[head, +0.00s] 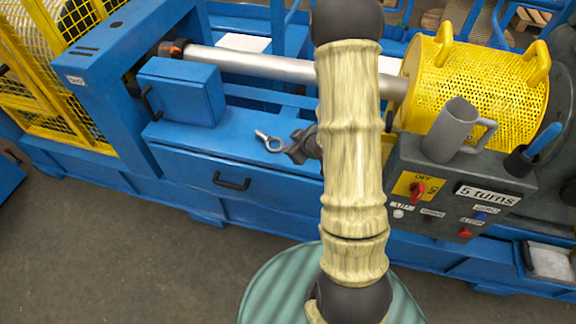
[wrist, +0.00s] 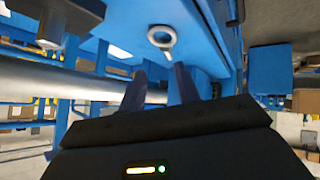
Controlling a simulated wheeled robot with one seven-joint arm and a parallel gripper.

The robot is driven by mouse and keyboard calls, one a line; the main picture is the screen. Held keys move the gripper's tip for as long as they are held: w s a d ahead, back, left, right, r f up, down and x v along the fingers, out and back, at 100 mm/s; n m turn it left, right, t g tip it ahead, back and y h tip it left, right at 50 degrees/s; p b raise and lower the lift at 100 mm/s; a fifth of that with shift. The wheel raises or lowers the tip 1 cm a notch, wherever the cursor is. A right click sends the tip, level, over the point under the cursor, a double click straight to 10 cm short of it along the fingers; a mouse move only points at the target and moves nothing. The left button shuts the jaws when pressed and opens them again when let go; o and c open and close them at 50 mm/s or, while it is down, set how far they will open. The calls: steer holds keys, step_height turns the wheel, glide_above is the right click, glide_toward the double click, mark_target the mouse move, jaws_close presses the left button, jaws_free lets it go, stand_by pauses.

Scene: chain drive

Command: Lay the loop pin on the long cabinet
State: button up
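The loop pin (head: 270,142) is a small grey pin with a ring at one end, seen against the blue top of the long cabinet (head: 215,147) in the head view. It appears to rest on that top, though contact is hard to judge. In the wrist view, the loop pin (wrist: 162,39) shows just beyond my fingertips, with its ring clear. My gripper (head: 294,148) is beside the pin, to its right, partly behind my arm. In the wrist view, my gripper (wrist: 160,76) has its two dark fingers apart, with a gap between them.
A blue box (head: 180,92) stands on the left of the cabinet top. A steel shaft (head: 255,66) runs behind it to a yellow perforated drum (head: 475,85). A control box (head: 460,190) carrying a grey mug (head: 455,130) stands right of my arm. A drawer handle (head: 231,182) sticks out in front.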

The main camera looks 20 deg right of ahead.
steer(key=s+a+r+m+g+h, duration=0.1)
steer(key=s+a+r+m+g, duration=0.2)
steer(key=s+r, duration=0.3)
steer(key=s+a+r+m+g+h, duration=0.1)
steer(key=s+a+r+m+g, duration=0.2)
steer(key=s, duration=0.7)
step_height(320, 180, up, 3)
steer(key=shift+a+r+g, duration=0.1)
steer(key=shift+a+g, duration=0.2)
steer(key=shift+a, duration=0.7)
steer(key=shift+r, duration=0.1)
steer(key=w+p+v, duration=0.3)
steer(key=p+v, duration=1)
steer(key=shift+r, duration=0.3)
